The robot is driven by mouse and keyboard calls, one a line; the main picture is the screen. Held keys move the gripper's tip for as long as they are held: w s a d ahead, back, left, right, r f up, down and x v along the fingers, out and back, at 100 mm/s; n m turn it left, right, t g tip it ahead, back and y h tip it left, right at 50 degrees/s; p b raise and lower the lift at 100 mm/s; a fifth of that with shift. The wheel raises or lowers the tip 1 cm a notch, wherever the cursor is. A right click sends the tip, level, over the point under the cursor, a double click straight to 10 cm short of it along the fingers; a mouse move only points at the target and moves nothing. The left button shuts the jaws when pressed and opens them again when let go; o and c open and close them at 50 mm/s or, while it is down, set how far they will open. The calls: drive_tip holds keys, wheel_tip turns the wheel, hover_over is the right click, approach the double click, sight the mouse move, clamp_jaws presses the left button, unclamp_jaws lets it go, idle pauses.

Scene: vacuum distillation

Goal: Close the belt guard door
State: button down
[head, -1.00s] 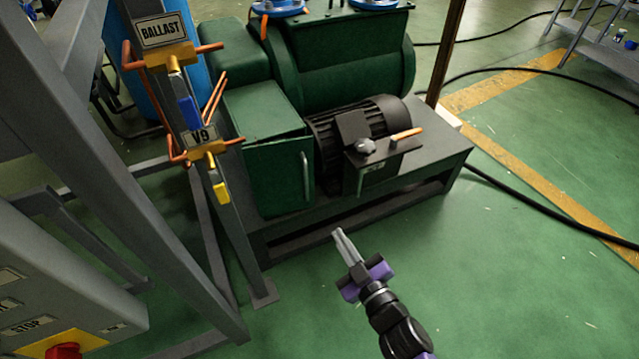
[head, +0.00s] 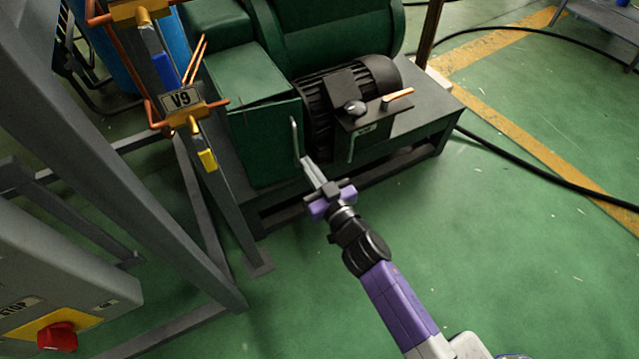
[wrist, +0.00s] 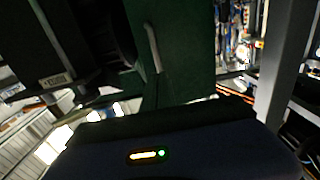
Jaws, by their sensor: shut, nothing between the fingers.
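The belt guard door (head: 262,142) is a dark green panel on the green box beside the black motor, with a pale upright handle (head: 294,138) near its right edge. A thin dark gap shows along its top edge, and I cannot tell how far it stands open. My gripper (head: 306,162) is shut and empty, its fingertips close to the lower end of the handle in the head view. I cannot tell whether they touch. In the wrist view the green door (wrist: 188,45) and its handle (wrist: 153,46) fill the upper middle.
The black motor (head: 352,95) and a small panel with an orange-handled lever (head: 398,98) stand right of the door. A grey frame post with the V9 valve (head: 183,100) stands at left. A red knob (head: 57,337) is on the box lower left. Open floor lies right.

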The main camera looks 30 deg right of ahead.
sight(297, 151)
drive_tip(key=shift+w, duration=1.6)
drive_tip(key=w+d+p, duration=0.2)
drive_tip(key=w, duration=0.1)
